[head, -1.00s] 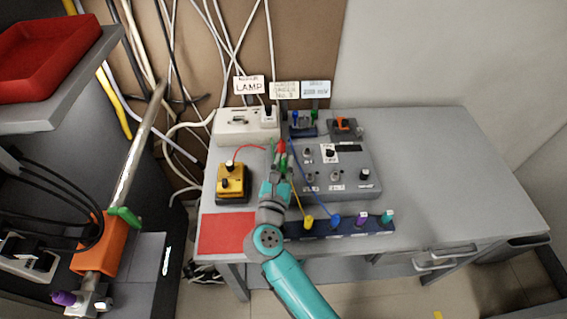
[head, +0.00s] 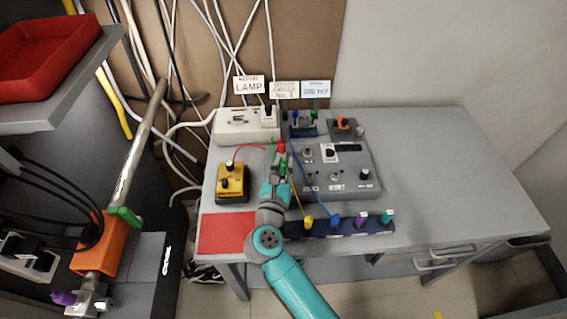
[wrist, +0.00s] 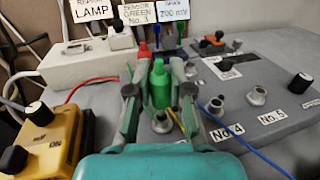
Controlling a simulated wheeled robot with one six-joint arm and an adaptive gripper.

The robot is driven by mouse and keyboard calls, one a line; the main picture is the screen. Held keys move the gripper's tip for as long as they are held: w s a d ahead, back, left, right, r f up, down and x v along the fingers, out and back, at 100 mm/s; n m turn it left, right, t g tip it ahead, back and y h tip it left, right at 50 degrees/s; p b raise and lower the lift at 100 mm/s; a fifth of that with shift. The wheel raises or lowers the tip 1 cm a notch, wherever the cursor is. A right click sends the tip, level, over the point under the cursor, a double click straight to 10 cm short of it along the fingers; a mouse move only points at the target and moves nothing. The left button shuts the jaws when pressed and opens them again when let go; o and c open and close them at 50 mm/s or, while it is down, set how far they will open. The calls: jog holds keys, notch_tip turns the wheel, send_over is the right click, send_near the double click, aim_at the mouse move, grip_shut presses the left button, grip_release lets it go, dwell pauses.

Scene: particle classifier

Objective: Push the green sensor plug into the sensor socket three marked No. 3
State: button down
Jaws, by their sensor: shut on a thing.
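My gripper (head: 282,166) is shut on the green sensor plug (wrist: 160,88), which also shows in the head view (head: 283,159). The plug is upright between the fingers, above the left end of the grey meter box (wrist: 300,95). A metal socket (wrist: 162,121) shows just below and in front of the plug in the wrist view; its label is hidden. To its right are the socket labelled No. 4 (wrist: 215,105) and the socket labelled No. 5 (wrist: 257,95). The plug's lower end is hard to see, so I cannot tell whether it touches a socket.
A yellow box (head: 232,183) with black knobs stands left of my gripper. A dark rack (head: 350,229) with several coloured plugs lies in front. Blue and yellow wires pass close to my gripper. Behind are a white strip (head: 240,125) and a sign reading sensor green No. 3 (head: 284,90).

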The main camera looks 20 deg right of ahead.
jog(key=shift+f, duration=1.25)
jog(key=c, duration=1)
grip_release()
jog(key=v, duration=1.2)
jog(key=shift+s+d, duration=0.1)
